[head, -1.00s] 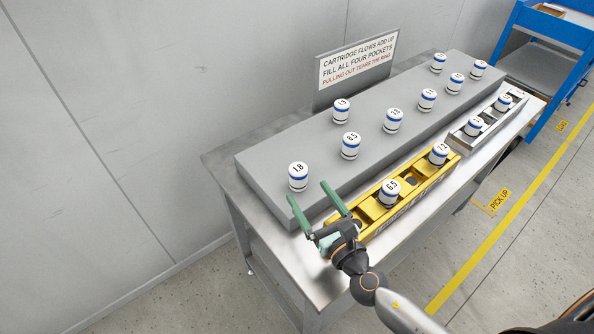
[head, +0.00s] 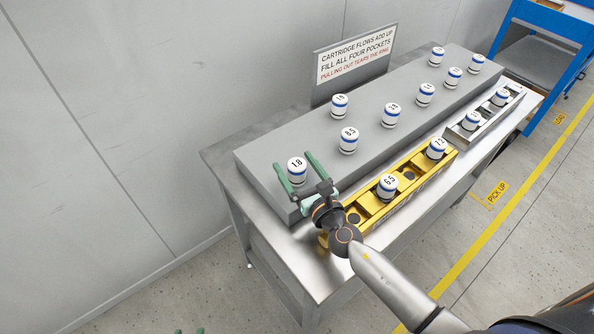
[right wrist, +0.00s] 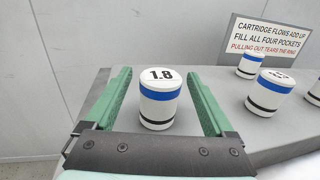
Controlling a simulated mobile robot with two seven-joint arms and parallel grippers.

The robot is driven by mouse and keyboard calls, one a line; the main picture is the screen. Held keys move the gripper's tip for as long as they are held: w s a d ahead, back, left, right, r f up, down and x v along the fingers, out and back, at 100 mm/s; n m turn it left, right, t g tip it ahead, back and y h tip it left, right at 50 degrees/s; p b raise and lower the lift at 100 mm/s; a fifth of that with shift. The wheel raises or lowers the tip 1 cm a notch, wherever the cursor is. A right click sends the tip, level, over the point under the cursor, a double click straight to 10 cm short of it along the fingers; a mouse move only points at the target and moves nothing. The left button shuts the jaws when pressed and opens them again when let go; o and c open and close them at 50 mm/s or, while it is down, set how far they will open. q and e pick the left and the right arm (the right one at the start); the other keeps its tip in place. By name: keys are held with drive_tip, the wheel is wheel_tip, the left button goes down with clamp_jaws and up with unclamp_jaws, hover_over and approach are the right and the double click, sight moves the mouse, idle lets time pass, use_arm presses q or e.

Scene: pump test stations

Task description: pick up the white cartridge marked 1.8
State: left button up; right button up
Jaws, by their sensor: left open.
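The white cartridge marked 1.8 (head: 297,172) stands upright at the near left end of the grey raised block (head: 262,172). It has a blue band and a thin black band. My right gripper (head: 293,162) is open, its green fingers on either side of the cartridge. In the right wrist view the cartridge (right wrist: 159,100) stands between the open fingers (right wrist: 158,75), with a visible gap on each side. My left gripper (head: 189,331) shows only as green fingertips at the bottom edge of the head view.
Several similar cartridges stand on the block, the nearest (head: 348,141) behind and right. A yellow holder (head: 409,187) with two cartridges is in front; a grey holder (head: 465,137) lies beyond it. A sign (head: 354,55) stands behind the block. A blue cart (head: 538,113) is far right.

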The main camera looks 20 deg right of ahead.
clamp_jaws()
idle(0.5)
drive_tip(key=shift+r, duration=0.1)
